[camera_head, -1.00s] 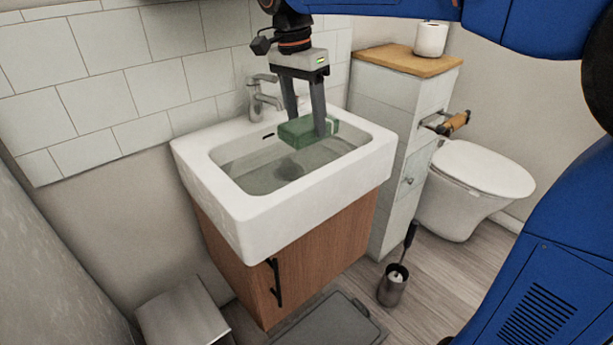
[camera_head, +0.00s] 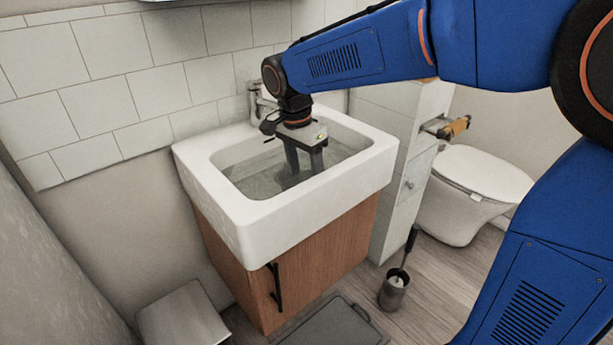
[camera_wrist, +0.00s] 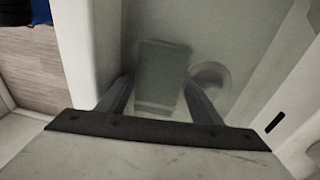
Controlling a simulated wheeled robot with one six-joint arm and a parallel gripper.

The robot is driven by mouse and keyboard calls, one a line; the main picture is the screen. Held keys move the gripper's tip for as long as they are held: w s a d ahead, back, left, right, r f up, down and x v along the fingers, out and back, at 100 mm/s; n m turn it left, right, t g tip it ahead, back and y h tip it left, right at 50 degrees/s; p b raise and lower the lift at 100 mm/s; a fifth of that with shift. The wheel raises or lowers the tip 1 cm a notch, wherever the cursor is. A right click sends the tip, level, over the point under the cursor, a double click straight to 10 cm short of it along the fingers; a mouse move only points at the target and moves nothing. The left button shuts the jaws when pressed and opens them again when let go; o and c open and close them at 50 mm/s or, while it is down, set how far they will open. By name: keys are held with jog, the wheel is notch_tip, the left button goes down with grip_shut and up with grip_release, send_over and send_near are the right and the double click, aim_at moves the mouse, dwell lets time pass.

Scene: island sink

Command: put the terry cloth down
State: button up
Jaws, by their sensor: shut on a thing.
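The terry cloth (camera_wrist: 162,72) is a green folded block in the wrist view, seen dimly between my gripper's fingers (camera_wrist: 157,88). In the head view my gripper (camera_head: 305,173) reaches down into the white sink (camera_head: 262,218), with its fingertips low in the basin. The sink appears to hold water, and the cloth looks to be below its surface. My gripper is shut on the cloth. I cannot tell whether the cloth touches the basin floor. The cloth cannot be made out clearly in the head view. The round drain (camera_wrist: 210,75) shows just right of it.
A metal faucet (camera_head: 256,104) stands at the back of the sink, close to my wrist. A tiled partition (camera_head: 392,150) and a toilet (camera_head: 478,183) are to the right. A brush holder (camera_head: 393,290) and a bin (camera_head: 182,318) stand on the floor.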

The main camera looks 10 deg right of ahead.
aim_at(300, 179)
jog(key=shift+f, duration=0.2)
jog(key=o, duration=0.8)
jog(key=r, duration=0.4)
jog(key=a+r, duration=0.1)
jog(key=r, duration=0.7)
jog(key=shift+a, duration=0.3)
